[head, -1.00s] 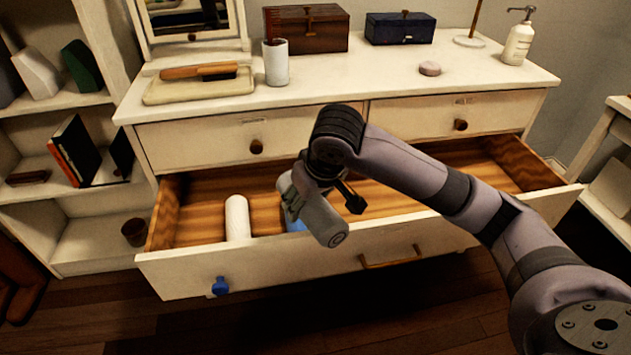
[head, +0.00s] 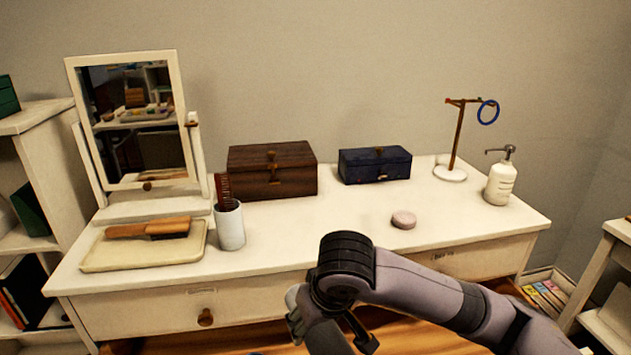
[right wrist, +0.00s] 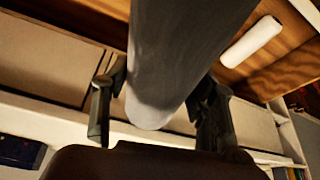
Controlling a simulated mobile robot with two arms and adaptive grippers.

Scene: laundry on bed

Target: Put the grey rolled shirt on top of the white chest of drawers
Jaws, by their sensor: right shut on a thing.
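The grey rolled shirt (right wrist: 185,50) is between the two fingers of my right gripper (right wrist: 158,105) in the right wrist view, and the gripper is shut on it. In the head view the grey roll (head: 328,338) shows only partly at the bottom edge, below my wrist, in front of the chest and over the open drawer. The white chest of drawers (head: 320,222) fills the middle of the head view, with its top in full sight. My left gripper is in neither view.
On the top stand a mirror (head: 130,125), tray with brush (head: 95,262), cup with comb (head: 230,228), brown box (head: 272,172), blue box (head: 375,165), pink soap (head: 403,220), stand (head: 455,140) and pump bottle (head: 500,182). The centre front is clear. A white roll (right wrist: 252,40) lies in the drawer.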

